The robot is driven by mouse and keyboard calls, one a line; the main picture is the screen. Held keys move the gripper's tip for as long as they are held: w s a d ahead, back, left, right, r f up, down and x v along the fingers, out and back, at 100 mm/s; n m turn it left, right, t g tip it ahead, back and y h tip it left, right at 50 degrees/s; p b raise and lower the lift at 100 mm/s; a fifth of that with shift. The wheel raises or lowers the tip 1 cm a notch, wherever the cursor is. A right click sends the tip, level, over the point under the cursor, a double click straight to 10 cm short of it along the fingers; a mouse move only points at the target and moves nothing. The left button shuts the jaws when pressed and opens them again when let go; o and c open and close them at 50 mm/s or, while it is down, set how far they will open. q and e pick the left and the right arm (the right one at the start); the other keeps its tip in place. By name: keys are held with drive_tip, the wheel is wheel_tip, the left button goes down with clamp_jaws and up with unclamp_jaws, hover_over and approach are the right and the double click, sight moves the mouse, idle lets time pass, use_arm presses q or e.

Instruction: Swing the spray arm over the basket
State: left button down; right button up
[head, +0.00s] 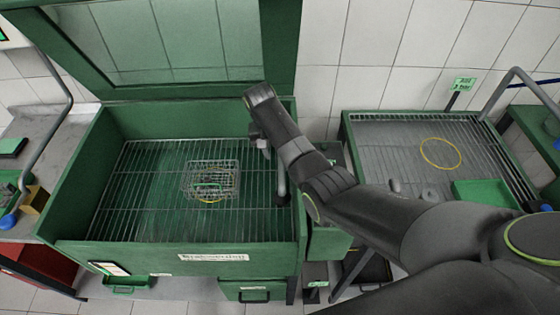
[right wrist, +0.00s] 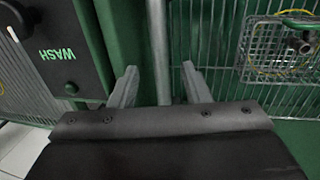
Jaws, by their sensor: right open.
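The wire basket (head: 194,190) sits on the grate inside the green wash cabinet, with a small green bar at its top. It also shows at the upper right of the right wrist view (right wrist: 262,70), with a dark round metal part in or over it. A grey pipe (head: 281,178), which looks like the spray arm, runs along the cabinet's right inner side. My right gripper (head: 262,148) is over that side, to the right of the basket. In the right wrist view its fingers (right wrist: 160,70) are open and the pipe (right wrist: 157,35) appears between them, not gripped. My left gripper is not in view.
The cabinet's green-framed glass lid (head: 165,40) stands open behind. A dark panel marked WASH (right wrist: 58,50) is left of the pipe in the wrist view. A second grated station (head: 400,150) with a yellow ring stands at right. The grate around the basket is clear.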

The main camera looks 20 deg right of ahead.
sight(281, 164)
drive_tip(key=shift+s+d+f, duration=0.1)
drive_tip(key=shift+d+f, duration=0.05)
drive_tip(key=shift+f, duration=0.75)
drive_tip(key=shift+d+f, duration=0.2)
drive_tip(key=shift+f, duration=0.7)
drive_tip(key=shift+s+d+f, duration=0.1)
drive_tip(key=shift+d+f, duration=0.05)
drive_tip(key=shift+f, duration=0.75)
drive_tip(key=shift+c, duration=0.4)
clamp_jaws()
